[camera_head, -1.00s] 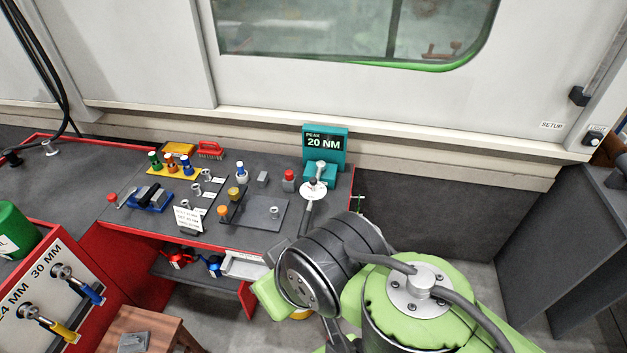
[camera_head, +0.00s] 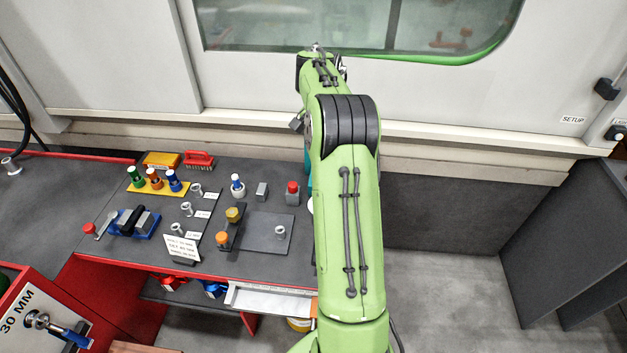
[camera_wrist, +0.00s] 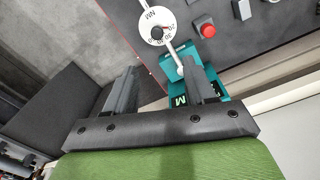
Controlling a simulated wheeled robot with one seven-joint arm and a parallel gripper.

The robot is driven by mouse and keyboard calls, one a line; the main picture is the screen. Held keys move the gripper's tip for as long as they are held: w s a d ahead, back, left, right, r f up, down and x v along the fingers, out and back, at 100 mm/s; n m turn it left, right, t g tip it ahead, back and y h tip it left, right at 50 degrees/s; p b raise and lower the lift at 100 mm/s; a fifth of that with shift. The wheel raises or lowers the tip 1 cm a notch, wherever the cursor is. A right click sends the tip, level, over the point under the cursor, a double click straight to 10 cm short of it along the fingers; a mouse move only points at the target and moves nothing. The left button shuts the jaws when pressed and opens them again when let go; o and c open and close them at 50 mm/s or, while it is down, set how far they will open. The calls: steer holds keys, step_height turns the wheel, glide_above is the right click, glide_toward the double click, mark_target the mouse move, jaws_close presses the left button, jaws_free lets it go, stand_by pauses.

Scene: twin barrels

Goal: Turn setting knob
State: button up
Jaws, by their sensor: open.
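A white round dial (camera_wrist: 151,22) marked NM with printed numbers shows at the top of the wrist view. A small dark knob (camera_wrist: 157,33) sits on it. A silver lever (camera_wrist: 172,52) runs from the dial toward a teal tester (camera_wrist: 219,94). My gripper (camera_wrist: 160,66) is open and empty, its two dark fingers apart. The dial lies ahead of and between the fingers, and no contact shows. In the head view my arm hides most of the tester and dial, leaving a thin teal edge (camera_head: 307,158). My gripper is hidden there too.
A red button on a grey box (camera_head: 292,193) stands left of my arm, and it also shows in the wrist view (camera_wrist: 206,31). A dark plate (camera_head: 262,232) and coloured sockets (camera_head: 155,178) lie further left. The machine wall and window (camera_head: 400,30) stand behind the bench.

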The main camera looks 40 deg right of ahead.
steer(key=f+b, duration=0.1)
steer(key=f, duration=0.4)
steer(key=f+b, duration=0.1)
steer(key=f, duration=0.4)
steer(key=f+b, duration=0.2)
steer(key=f, duration=0.4)
steer(key=shift+s+d+f, duration=0.1)
steer(key=shift+s+d, duration=0.2)
steer(key=shift+c, duration=0.2)
jaws_close()
